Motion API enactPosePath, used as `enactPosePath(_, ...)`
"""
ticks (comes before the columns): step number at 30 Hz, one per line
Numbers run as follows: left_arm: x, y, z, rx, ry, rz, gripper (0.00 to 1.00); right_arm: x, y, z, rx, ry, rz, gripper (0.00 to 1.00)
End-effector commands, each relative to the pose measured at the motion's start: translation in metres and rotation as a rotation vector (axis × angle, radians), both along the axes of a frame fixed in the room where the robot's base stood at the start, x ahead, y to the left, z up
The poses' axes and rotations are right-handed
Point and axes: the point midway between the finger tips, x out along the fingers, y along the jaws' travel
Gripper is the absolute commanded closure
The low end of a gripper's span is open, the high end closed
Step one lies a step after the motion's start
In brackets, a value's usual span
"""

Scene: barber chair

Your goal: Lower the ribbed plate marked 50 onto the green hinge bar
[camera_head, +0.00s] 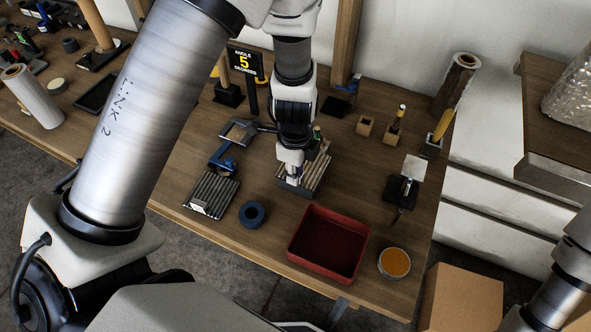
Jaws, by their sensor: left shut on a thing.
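My left gripper (291,178) points down at the ribbed tan plate (318,172) in the middle of the bench. It is shut on the near left part of this plate, which lies at or just above a dark base; I cannot tell whether they touch. A 50 mark cannot be read. A small green piece (317,132) shows behind the gripper, perhaps part of the hinge bar; the rest is hidden by the arm and plate. A second, grey ribbed plate (213,190) with a pale label lies to the left. My right gripper is out of view.
A blue ring (252,214), a red tray (328,244) and a bowl of orange stuff (394,263) lie near the front edge. Wooden blocks and a dark stand (400,192) are at right. A cardboard box (462,298) stands beyond the bench's right end.

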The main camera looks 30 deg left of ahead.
Motion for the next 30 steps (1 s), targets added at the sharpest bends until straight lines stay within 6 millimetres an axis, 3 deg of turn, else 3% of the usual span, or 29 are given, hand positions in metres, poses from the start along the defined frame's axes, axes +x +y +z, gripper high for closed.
enactPosePath(3, 0.000, 0.000, 0.000, 0.000, -0.001, 0.000, 1.00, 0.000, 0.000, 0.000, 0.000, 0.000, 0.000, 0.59)
enactPosePath(4, 0.000, 0.000, 0.000, 0.000, -0.001, 0.000, 0.75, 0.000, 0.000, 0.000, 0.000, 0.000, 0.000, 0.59)
enactPosePath(6, 0.000, 0.000, 0.000, 0.000, -0.001, 0.000, 0.53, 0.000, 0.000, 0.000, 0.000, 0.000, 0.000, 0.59)
enactPosePath(17, 0.000, 0.000, 0.005, 0.000, -0.001, -0.001, 0.53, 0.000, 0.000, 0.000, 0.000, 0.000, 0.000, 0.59)
enactPosePath(20, 0.001, 0.000, 0.019, -0.001, -0.004, -0.001, 0.53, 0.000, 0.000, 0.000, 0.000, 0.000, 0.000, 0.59)
enactPosePath(30, 0.000, 0.000, 0.102, 0.000, -0.006, 0.001, 0.53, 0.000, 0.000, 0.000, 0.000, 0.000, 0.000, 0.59)
